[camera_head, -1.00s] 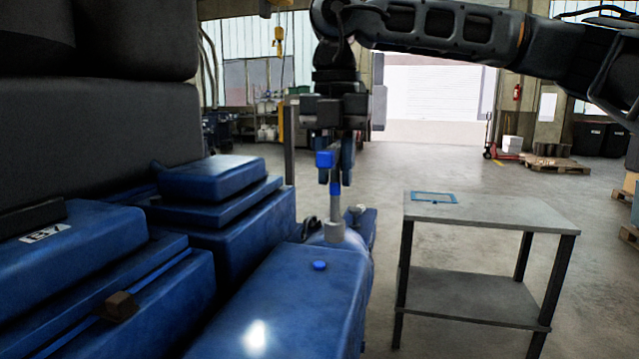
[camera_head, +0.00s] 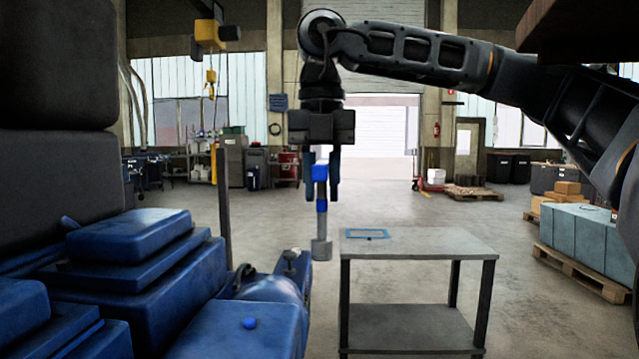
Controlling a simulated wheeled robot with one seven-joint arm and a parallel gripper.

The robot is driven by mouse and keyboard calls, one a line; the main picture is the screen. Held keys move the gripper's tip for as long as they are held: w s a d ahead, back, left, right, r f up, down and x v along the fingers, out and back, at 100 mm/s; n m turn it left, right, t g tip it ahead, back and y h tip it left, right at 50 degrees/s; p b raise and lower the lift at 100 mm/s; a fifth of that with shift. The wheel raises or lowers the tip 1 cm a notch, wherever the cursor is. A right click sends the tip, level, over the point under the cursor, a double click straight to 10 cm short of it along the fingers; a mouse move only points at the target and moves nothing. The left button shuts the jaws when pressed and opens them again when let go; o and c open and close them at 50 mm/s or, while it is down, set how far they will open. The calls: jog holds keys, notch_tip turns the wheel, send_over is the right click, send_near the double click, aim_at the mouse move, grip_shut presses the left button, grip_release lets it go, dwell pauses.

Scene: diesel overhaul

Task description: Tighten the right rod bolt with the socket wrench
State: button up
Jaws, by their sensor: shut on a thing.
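My gripper (camera_head: 321,190) is shut on the socket wrench (camera_head: 321,225), near the middle of the picture. The wrench hangs upright, with bright blue parts up between the fingers and a grey shaft ending in a wider grey socket at the bottom. The socket appears free, to the right of a small grey bolt-like head (camera_head: 291,256) on the blue engine (camera_head: 215,330). I cannot tell whether that head is the right rod bolt. A small bright blue round cap (camera_head: 249,323) sits on the engine's top, nearer to me.
A grey two-tier table (camera_head: 425,245) with a blue-framed flat item (camera_head: 366,234) on top stands right of the engine. Stepped blue engine blocks (camera_head: 130,240) fill the left. Open floor lies behind. A loaded pallet (camera_head: 580,270) stands at the right.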

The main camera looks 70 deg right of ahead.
grip_shut()
dwell(0.3)
